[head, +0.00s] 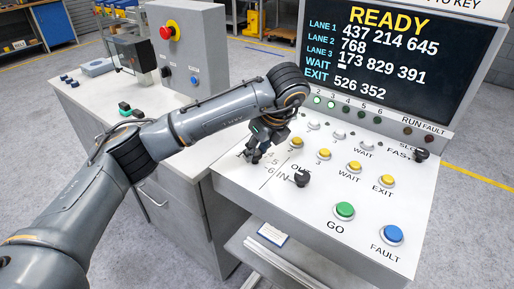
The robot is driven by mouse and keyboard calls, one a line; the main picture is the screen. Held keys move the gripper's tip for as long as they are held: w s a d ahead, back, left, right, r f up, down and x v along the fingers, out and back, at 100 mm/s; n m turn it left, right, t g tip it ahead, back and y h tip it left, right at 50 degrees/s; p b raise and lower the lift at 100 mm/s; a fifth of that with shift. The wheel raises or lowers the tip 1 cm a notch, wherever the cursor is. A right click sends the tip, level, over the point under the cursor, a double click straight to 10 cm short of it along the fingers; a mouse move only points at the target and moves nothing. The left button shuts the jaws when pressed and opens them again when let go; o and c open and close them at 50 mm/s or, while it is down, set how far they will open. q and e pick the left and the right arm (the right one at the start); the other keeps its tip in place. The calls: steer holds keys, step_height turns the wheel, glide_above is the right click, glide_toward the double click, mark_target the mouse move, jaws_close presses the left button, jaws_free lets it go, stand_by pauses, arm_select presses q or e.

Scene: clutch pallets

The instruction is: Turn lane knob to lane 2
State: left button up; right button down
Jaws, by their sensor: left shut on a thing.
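The lane knob is on the sloped white control panel (322,210), at the left end, by a dial whose printed numbers 4, 5 and 6 show. My left gripper (256,152) comes down over that spot and is shut on a small dark thing there, most likely the lane knob. The gripper hides most of it, so I cannot tell which lane it points to. The screen (390,60) reads READY, with number rows for LANE 1, LANE 2, LANE 3, WAIT and EXIT. My right gripper is not in view.
A black OUT/IN knob (302,178) stands just right of the gripper. Yellow buttons (354,167), a green GO button (344,211) and a blue FAULT button (391,235) are further right. A grey box with a red emergency button (170,31) stands on the left bench.

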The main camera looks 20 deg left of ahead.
arm_select(q)
steer(key=shift+f, duration=0.1)
steer(key=o, duration=1.1)
steer(key=shift+d+r, duration=0.15)
steer(key=shift+r, duration=0.5)
steer(key=v, duration=1)
steer(key=shift+s+d+r, duration=0.15)
steer(key=shift+d+r, duration=0.05)
steer(key=shift+r, duration=0.15)
